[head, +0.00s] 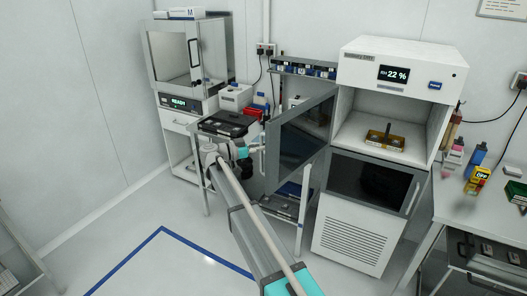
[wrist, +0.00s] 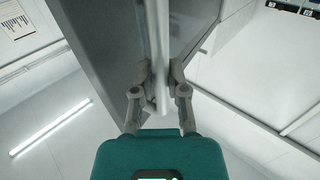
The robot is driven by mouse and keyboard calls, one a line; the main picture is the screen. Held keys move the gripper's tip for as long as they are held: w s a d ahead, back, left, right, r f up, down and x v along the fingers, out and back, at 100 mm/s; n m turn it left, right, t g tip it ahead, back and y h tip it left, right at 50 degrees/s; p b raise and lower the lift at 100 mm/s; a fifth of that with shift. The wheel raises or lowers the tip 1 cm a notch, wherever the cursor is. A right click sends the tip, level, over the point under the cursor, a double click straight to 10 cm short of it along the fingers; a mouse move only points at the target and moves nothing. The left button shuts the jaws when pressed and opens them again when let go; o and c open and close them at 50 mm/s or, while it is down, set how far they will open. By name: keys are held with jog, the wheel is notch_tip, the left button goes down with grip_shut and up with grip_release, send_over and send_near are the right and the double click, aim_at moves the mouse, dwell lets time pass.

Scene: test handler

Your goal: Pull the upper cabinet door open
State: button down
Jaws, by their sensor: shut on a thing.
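The dry cabinet (head: 402,62) stands at the right of the head view with a display reading 22 %. Its upper door (head: 303,138), a dark panel with a grey frame, is swung wide open to the left. The upper compartment (head: 354,132) is exposed, with a small dark and yellow tray (head: 385,138) inside. My gripper (head: 254,151) is at the door's free edge. In the wrist view my gripper (wrist: 161,75) is shut on the pale bar handle (wrist: 157,35), beside the door panel (wrist: 108,45). The handle is small and partly hidden in the head view.
The lower cabinet door (head: 368,183) is closed. A cart (head: 300,212) stands behind the open door. A bench (head: 460,205) with bottles is at the right, and a glass-fronted machine (head: 178,60) at the left. The floor in front, with blue tape (head: 125,262), is clear.

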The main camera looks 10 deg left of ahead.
jog(key=shift+w+a, duration=0.1)
jog(key=shift+w, duration=0.05)
jog(key=c, duration=1)
grip_release()
jog(key=shift+c, duration=0.2)
jog(key=o, duration=0.4)
jog(key=v, duration=1.1)
jog(key=shift+s+a, duration=0.25)
jog(key=shift+a, duration=0.1)
